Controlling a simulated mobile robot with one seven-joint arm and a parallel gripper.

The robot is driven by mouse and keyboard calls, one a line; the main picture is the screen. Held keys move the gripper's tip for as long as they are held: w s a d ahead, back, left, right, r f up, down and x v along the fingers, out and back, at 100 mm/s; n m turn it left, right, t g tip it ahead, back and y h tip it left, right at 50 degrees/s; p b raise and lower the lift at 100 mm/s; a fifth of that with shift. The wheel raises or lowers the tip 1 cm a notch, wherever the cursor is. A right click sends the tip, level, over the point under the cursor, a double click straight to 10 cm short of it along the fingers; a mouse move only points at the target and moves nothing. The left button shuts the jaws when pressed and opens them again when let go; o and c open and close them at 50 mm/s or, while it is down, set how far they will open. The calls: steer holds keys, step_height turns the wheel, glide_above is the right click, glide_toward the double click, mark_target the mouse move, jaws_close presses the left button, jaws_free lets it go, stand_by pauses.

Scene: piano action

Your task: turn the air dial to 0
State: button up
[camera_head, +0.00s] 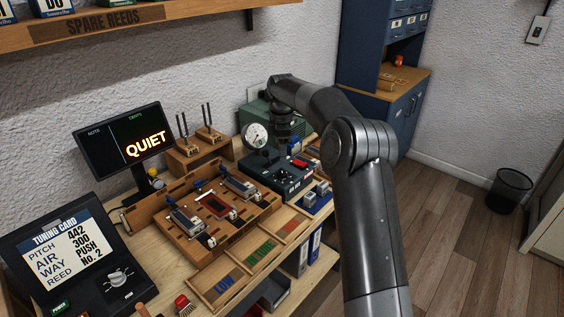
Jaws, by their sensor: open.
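A dark blue box (274,177) stands on the bench right of the reed tray. A round white pressure gauge (256,135) stands behind it, its pointer too small to read. A small dark dial (283,172) shows on the box's top, and its marks cannot be read. Whether it is the air dial cannot be told for certain. My gripper (281,145) points down above the back of the box, beside the gauge. Its fingers are small and dark here, and it appears to hold nothing. Whether it touches the box cannot be told.
A tray with metal reed parts (203,212) lies left of the box. A screen reading QUIET (126,143) and a tuning card panel (77,250) showing 442, 300, PUSH and No. 2 stand further left. A green case (262,117) is behind my gripper. My arm fills the right middle.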

step_height(320, 180, up, 3)
steer(key=shift+f, duration=0.2)
steer(key=s+d+r+m+t, duration=0.15)
steer(key=s+r+m, duration=0.25)
steer(key=s+r, duration=0.5)
steer(key=s+d+r+m+t, duration=0.1)
steer(key=s+d+r+m, duration=0.3)
steer(key=s, duration=0.9)
steer(key=s+d+f+m+t, duration=0.1)
steer(key=s+f+m, duration=0.1)
steer(key=s, duration=0.6)
steer(key=s+d+f+m+t, duration=0.1)
steer(key=s+m, duration=0.3)
steer(key=s, duration=0.4)
steer(key=s+d+f+m+t, duration=0.1)
steer(key=s+d+f+m, duration=0.1)
steer(key=s, duration=0.7)
steer(key=shift+f+m, duration=0.75)
steer(key=shift+m, duration=0.35)
